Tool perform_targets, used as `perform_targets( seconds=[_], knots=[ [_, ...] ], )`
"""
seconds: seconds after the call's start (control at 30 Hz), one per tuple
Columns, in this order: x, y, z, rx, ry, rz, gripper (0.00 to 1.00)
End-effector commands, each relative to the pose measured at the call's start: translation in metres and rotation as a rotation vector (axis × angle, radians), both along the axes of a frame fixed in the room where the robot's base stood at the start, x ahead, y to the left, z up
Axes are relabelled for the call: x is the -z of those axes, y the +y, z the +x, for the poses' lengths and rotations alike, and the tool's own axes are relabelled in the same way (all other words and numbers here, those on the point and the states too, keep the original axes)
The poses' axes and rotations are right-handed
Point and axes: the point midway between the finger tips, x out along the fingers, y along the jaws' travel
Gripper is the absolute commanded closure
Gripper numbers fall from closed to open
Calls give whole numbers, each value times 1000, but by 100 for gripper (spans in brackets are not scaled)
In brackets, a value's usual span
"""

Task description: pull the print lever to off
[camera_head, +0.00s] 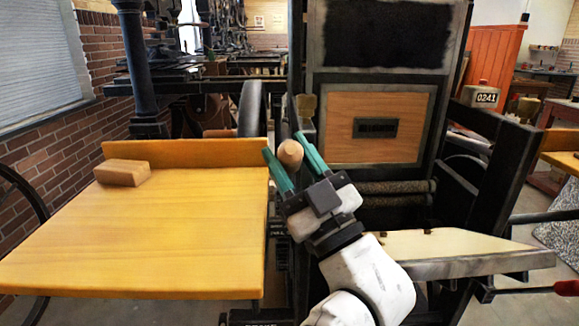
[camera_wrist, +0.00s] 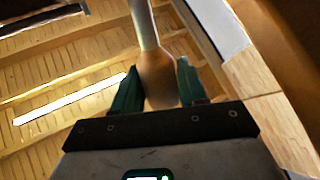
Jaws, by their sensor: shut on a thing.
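The print lever (camera_head: 290,153) shows its rounded wooden knob in the head view, in front of the press and left of the framed wooden panel. In the wrist view the lever's wooden handle (camera_wrist: 158,80) continues into a pale metal rod. My gripper (camera_head: 287,154) has its two green fingers on either side of the knob and is shut on it. In the wrist view the fingers (camera_wrist: 158,88) also flank the handle. The wrist hides the lower part of the press behind it.
A wooden side table (camera_head: 140,240) with a small wooden block (camera_head: 122,172) stands at the left. The black press frame (camera_head: 490,190) rises at the right. A pale slanted board (camera_head: 450,250) lies right of my arm.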

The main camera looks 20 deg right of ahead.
Motion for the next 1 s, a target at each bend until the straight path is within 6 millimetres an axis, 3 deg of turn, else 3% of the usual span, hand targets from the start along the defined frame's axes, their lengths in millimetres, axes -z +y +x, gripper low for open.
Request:
perform_targets(
  seconds=[0.7, 0.73, 0.9, 1.0],
  knots=[
    [8, 3, -7, -3, -32, -11, 100],
    [8, 3, -6, -3, -31, -11, 55],
    [8, 3, -6, -2, -32, -11, 39],
    [7, 3, -6, -1, -33, -11, 39]
  ],
)
